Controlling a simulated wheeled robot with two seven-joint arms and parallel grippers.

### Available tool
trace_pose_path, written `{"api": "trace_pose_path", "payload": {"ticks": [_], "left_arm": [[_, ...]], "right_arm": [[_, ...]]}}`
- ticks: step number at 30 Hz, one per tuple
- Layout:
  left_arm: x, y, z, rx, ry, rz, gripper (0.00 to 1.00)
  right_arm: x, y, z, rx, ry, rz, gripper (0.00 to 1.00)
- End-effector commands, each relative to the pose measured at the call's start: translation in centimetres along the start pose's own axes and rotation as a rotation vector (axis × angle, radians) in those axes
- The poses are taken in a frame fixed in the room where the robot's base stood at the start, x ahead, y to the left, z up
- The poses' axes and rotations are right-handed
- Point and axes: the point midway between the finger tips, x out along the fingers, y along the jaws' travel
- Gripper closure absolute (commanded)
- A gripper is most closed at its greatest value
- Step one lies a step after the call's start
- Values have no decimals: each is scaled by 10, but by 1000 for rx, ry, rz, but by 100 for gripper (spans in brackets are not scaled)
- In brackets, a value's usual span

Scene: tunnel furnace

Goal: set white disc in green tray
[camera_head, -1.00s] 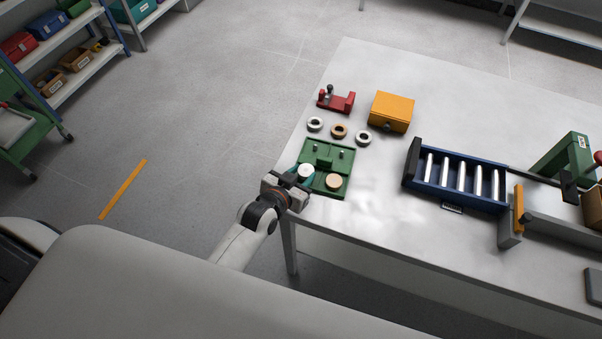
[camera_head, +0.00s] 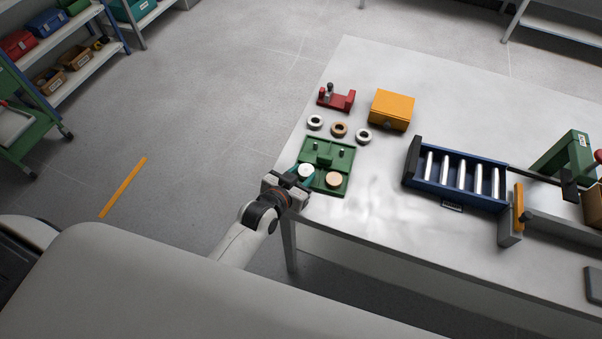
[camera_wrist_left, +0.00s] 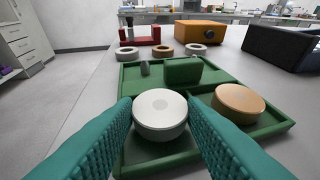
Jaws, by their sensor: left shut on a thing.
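The white disc (camera_head: 306,170) is between the fingers of my left gripper (camera_head: 304,174), at the near left of the green tray (camera_head: 340,191). In the left wrist view the white disc (camera_wrist_left: 160,112) is held level between the two teal fingers (camera_wrist_left: 160,118), over or in the tray's near left compartment. I cannot tell whether its underside touches the tray floor (camera_wrist_left: 150,152). A tan disc (camera_head: 334,180) lies in the near right compartment. My right gripper is not in view.
Several rings (camera_head: 339,130) lie in a row behind the tray, with a red fixture (camera_head: 337,98) and an orange box (camera_head: 391,110) beyond. A blue roller conveyor (camera_head: 455,180) stands to the right. The table (camera_head: 390,230) is clear in front of the conveyor.

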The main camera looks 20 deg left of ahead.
Motion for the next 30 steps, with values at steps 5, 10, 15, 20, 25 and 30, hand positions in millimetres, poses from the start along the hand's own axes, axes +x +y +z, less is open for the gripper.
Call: {"api": "trace_pose_path", "payload": {"ticks": [5, 10, 15, 20, 25, 30], "left_arm": [[1, 0, -1, 0, -1, 0, 85], [1, 0, -1, 0, -1, 0, 85], [1, 0, -1, 0, -1, 0, 48], [1, 0, -2, 0, 0, 0, 37], [1, 0, -2, 0, 1, 0, 29], [1, 0, -2, 0, 1, 0, 22]], "right_arm": [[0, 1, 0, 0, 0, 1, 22], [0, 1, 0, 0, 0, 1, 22], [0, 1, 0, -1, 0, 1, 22], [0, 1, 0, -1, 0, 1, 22], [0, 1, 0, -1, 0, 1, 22], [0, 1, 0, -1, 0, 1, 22]]}}
